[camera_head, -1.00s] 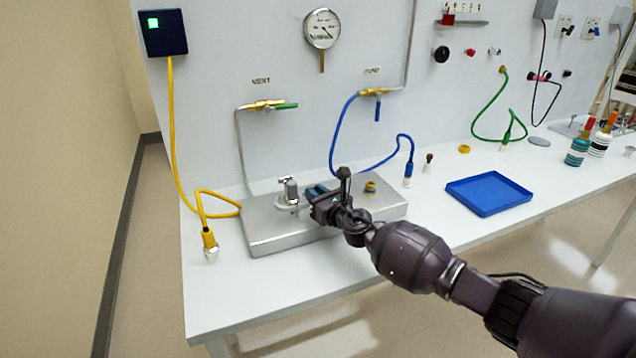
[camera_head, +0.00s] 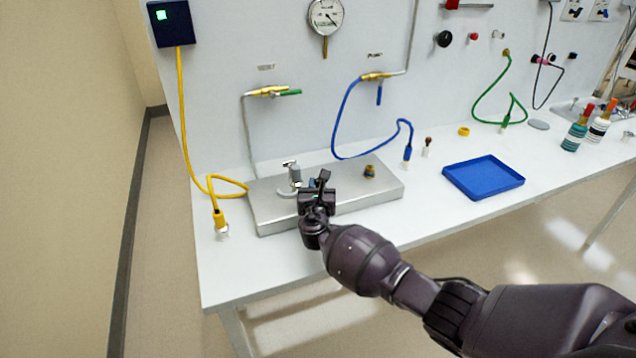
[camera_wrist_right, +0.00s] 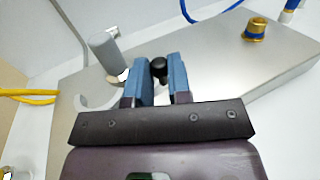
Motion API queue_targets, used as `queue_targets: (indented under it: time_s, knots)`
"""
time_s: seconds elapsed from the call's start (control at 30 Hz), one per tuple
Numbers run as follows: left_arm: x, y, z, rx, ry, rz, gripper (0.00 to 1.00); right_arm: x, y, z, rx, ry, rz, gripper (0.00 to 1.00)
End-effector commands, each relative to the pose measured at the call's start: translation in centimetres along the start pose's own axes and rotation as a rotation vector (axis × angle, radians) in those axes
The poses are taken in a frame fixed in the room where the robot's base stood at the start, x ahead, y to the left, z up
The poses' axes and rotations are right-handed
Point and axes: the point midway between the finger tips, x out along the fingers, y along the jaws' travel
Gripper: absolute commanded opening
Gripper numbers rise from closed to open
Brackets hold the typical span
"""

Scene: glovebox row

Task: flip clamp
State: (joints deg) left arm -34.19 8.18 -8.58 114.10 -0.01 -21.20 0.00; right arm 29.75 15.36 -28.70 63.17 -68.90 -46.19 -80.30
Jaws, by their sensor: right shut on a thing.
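A metal plate (camera_head: 350,203) lies on the white bench. On its left part stands a silver cylindrical fitting (camera_head: 295,176), which also shows in the right wrist view (camera_wrist_right: 105,52). My right gripper (camera_head: 318,186) is at the plate, just right of the fitting. In the right wrist view its two blue fingers (camera_wrist_right: 164,78) stand on either side of a black round knob (camera_wrist_right: 159,68) and are shut on it. The knob looks like the clamp's handle end; its link to the fitting is hidden. My left gripper is out of view.
A brass fitting (camera_head: 369,172) stands on the plate's right part. A yellow cable (camera_head: 216,190) ends left of the plate. A blue hose (camera_head: 385,147) hangs behind it. A blue tray (camera_head: 483,177) lies at the right, with clear bench in front of the plate.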

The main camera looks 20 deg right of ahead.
Motion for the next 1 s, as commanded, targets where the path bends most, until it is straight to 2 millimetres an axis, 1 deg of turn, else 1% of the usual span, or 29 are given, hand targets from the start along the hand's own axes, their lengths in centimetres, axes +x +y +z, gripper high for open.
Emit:
queue_targets:
  time_s: [0.5,0.53,0.67,1.0]
  knots:
    - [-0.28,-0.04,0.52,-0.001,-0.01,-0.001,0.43,-0.09,0.02,-0.02,0.0,0.0,-0.019,0.0]
    - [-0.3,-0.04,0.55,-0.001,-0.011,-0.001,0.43,-0.09,0.02,-0.02,0.0,0.0,-0.019,0.23]
    - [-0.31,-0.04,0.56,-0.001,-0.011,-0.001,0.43,-0.09,0.03,0.0,0.0,0.0,-0.018,0.43]
    - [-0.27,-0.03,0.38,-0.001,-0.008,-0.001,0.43,-0.29,0.03,0.0,0.001,0.0,-0.018,0.44]
